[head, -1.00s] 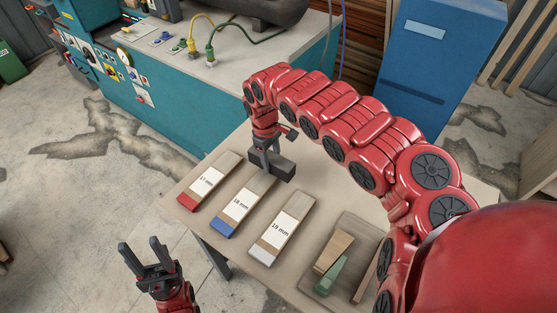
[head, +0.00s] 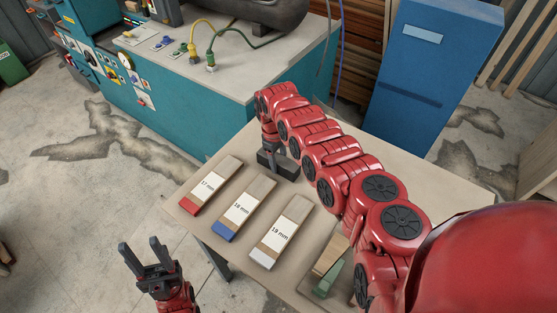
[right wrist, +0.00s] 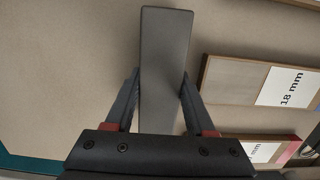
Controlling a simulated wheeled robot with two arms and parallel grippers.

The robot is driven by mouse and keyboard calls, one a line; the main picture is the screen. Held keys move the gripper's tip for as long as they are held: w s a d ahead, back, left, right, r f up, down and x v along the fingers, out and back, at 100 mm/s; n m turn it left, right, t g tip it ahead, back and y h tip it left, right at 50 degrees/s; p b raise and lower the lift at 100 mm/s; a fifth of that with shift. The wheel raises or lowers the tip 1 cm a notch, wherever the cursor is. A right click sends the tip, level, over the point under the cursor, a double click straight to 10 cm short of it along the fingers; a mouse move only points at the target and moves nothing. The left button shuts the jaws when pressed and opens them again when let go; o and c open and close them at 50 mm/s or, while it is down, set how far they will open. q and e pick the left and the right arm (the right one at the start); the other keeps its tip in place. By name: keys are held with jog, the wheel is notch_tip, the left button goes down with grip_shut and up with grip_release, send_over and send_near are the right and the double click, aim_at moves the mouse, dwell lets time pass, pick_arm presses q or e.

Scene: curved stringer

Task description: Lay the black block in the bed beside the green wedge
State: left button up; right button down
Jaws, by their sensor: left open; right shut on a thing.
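The black block (head: 283,166) is in my right gripper (head: 270,150), past the far ends of the labelled boards. In the right wrist view, the two fingers (right wrist: 160,88) press on both long sides of the block (right wrist: 166,40). I cannot tell whether the block touches the table. The green wedge (head: 327,282) lies near the table's front right, against a light wooden piece (head: 329,256). The bed (head: 308,282) around them is mostly hidden by my right arm. My left gripper (head: 140,247) is open and empty, off the table's front left.
Three labelled boards lie in a row: 17 mm (head: 213,182), 18 mm (head: 246,207) and 19 mm (head: 281,232). A teal machine bench (head: 190,105) and a blue cabinet (head: 430,75) stand behind the table (head: 232,150). The table's far left corner is bare.

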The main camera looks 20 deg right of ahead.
jog(key=shift+f, duration=0.2)
jog(key=shift+c, duration=1.2)
grip_release()
